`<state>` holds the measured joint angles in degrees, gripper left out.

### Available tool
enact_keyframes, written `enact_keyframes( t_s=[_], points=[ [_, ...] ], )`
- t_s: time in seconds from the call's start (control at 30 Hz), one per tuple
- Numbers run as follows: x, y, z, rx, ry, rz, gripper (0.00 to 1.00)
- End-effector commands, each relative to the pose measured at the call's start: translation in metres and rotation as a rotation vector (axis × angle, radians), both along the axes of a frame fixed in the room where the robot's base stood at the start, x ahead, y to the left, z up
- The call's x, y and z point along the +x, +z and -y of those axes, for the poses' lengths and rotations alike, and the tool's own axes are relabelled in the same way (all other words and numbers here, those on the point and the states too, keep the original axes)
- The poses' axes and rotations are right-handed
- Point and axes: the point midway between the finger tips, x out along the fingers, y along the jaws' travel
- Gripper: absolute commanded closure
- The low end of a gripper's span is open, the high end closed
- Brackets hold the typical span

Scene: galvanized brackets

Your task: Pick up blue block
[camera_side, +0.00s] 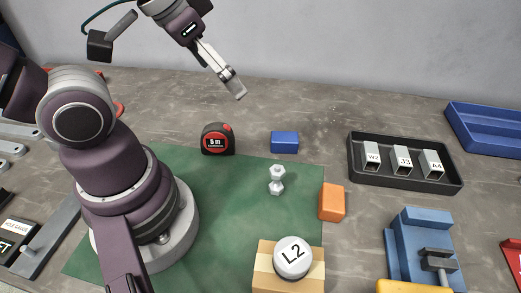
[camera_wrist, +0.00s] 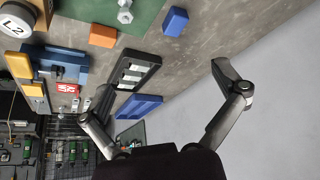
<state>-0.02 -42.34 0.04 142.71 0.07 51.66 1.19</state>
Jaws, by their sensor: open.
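The blue block (camera_side: 285,142) lies on the grey bench just beyond the back edge of the green mat, right of the tape measure. It also shows in the wrist view (camera_wrist: 176,21) at the top, above the black tray. My gripper (camera_side: 239,97) is in the air above and to the left of the block in the side view, pointing down and to the right. In the wrist view its two fingers (camera_wrist: 160,95) are spread wide with nothing between them. The gripper is clearly apart from the block.
A tape measure (camera_side: 217,139) stands left of the block. A black tray (camera_side: 355,178) with labelled brackets is at right. A blue bin (camera_side: 485,142) sits far right.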

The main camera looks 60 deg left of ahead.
Motion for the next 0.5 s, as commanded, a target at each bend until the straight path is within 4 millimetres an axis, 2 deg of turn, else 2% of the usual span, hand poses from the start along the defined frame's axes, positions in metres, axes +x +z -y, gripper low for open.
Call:
enact_keyframes(
  t_s=[0.07,0.13,0.27,0.4,0.5],
  points=[
    [0.008,0.002,0.000,0.046,-0.098,-0.030,0.04],
    [0.024,0.004,-0.002,0.130,-0.292,-0.082,0.04],
    [0.067,-0.005,-0.009,0.309,-0.806,-0.187,0.04],
    [0.110,-0.038,-0.021,0.446,-1.384,-0.266,0.04],
    [0.130,-0.066,-0.029,0.497,-1.738,-0.286,0.04]
  ],
)
